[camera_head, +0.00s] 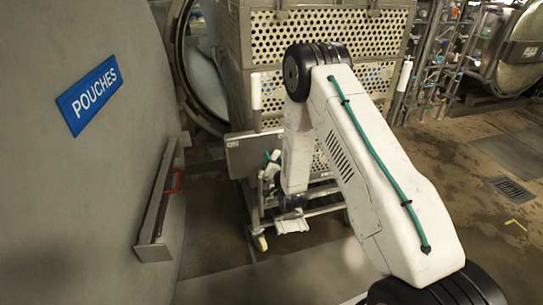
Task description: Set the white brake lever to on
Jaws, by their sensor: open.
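My gripper (292,225) hangs low at the end of my arm, in front of the lower frame of the wheeled basket cart (328,190). It is small in the picture; its jaws are open, and I see nothing held between them. Small white and teal parts (268,172) show just left of my forearm, beside a grey panel (254,151) on the cart. I cannot tell whether the white brake lever is among them.
Perforated baskets (330,33) are stacked on the cart, with white upright handles at the left (256,91) and right (404,75). A grey wall with a blue POUCHES sign (88,95) and a red-handled bar (160,195) stands at left. Floor at right is open, with a drain (512,191).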

